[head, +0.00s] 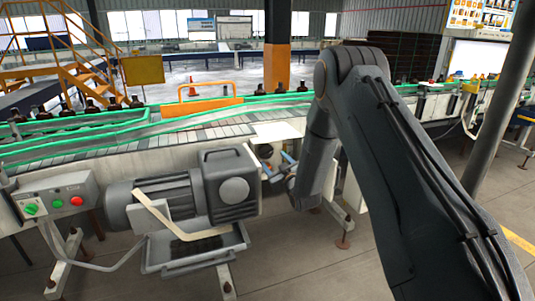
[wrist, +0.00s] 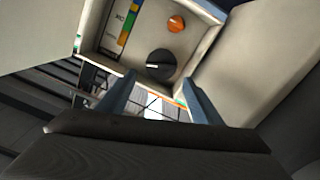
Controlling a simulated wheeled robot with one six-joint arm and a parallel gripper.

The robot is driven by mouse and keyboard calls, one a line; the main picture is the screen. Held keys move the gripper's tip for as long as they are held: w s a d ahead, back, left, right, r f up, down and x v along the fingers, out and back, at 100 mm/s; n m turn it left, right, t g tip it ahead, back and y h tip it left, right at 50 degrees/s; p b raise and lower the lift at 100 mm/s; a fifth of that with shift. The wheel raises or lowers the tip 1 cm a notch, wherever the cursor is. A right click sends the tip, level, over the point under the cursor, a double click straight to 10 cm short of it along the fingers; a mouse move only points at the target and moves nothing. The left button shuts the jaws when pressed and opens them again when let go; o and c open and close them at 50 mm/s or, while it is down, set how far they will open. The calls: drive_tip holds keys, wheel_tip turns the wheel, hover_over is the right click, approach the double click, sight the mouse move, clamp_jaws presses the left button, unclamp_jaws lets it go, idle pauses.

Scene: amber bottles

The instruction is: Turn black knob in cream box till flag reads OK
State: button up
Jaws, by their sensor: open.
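The cream box (wrist: 207,12) is open towards my wrist camera, and its walls show in the wrist view. Inside it the black knob (wrist: 161,65) has a pale pointer line, with a smaller orange knob (wrist: 176,23) above it. A coloured strip (wrist: 130,22) beside small lettering is on the left; I cannot tell what the flag reads. My gripper (wrist: 160,88) is open and empty, its blue fingers spread below the black knob, apart from it. In the head view my gripper (head: 277,166) is at the box beside the conveyor, where the box is mostly hidden.
A grey motor (head: 185,195) stands just left of my gripper in the head view. A control box (head: 60,198) with green and red buttons is at far left. The conveyor (head: 180,145) runs behind, with amber bottles (head: 110,103) beyond. Floor is open at front right.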

sight(266, 152)
drive_tip(key=shift+a+p+x, duration=0.1)
drive_tip(key=shift+p+x, duration=0.35)
drive_tip(key=shift+x, duration=1.55)
drive_tip(key=shift+a+p+x, duration=0.15)
drive_tip(key=shift+p+x, duration=0.3)
drive_tip(key=shift+x, duration=1.55)
drive_tip(key=shift+r, duration=0.1)
drive_tip(key=c, duration=0.8)
